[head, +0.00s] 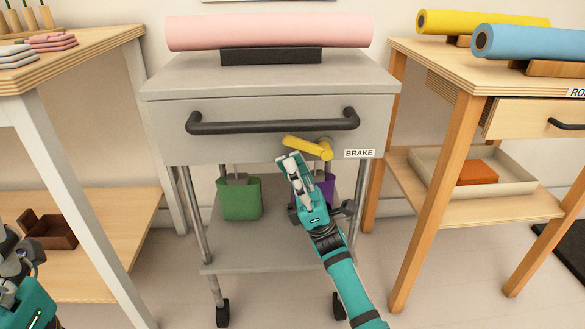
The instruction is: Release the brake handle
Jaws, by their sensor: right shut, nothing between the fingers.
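The yellow brake handle (306,147) is mounted on the grey cart's (160,134) front panel, below the black drawer bar. It lies nearly level, tilted slightly, with its pivot at the right end beside the "BRAKE" label (359,154). My right gripper (290,160) is shut and empty, just below the handle's left part; I cannot tell whether it touches the handle. Part of my left arm shows at the lower left edge, but its fingers are not visible.
The cart carries a pink roll (270,31) on a black stand. A green container (240,199) and a purple one (323,187) hang below, the purple partly hidden by my right gripper. Wooden tables flank the cart, the right one with a yellow roll (480,22) and blue roll (530,42).

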